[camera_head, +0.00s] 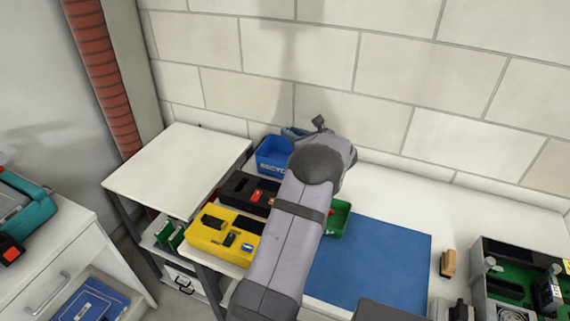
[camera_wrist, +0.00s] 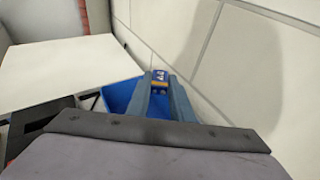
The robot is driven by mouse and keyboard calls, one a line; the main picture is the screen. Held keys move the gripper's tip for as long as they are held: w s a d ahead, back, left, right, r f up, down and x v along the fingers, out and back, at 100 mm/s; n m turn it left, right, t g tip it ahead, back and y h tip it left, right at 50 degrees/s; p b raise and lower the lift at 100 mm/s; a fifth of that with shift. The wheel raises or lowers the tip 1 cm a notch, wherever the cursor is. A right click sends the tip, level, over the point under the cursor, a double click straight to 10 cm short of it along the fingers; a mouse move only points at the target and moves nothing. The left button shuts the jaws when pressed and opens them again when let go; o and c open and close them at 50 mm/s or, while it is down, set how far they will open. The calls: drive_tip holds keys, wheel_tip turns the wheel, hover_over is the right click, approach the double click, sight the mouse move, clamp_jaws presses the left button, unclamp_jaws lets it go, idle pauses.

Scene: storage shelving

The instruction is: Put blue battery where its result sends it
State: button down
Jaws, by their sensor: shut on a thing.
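My gripper (camera_wrist: 162,94) is shut on the blue battery (camera_wrist: 160,77), which shows between the fingertips with pale markings and a yellowish-brown end. In the wrist view the blue bin (camera_wrist: 120,97) lies beyond and to the left of the fingers, and the battery appears near its right rim. In the head view the blue bin (camera_head: 271,161) stands near the wall with white lettering on its front. My arm reaches over the bench to the bin's right side and hides part of it. The battery cannot be made out there. A green bin (camera_head: 341,217) is partly behind my arm.
A yellow device (camera_head: 208,238) and a black tray with red items (camera_head: 237,187) sit left of my arm. A blue mat (camera_head: 375,265) covers the bench to the right. The block wall rises close behind the blue bin. A white tabletop (camera_head: 178,165) at left is clear.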

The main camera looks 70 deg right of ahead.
drive_tip(key=shift+f+b, duration=1.1)
drive_tip(key=shift+f, duration=1.05)
drive_tip(key=c, duration=1.5)
unclamp_jaws()
drive_tip(key=shift+s+a, duration=0.1)
drive_tip(key=shift+b+v, duration=0.5)
drive_tip(key=shift+v, duration=3.05)
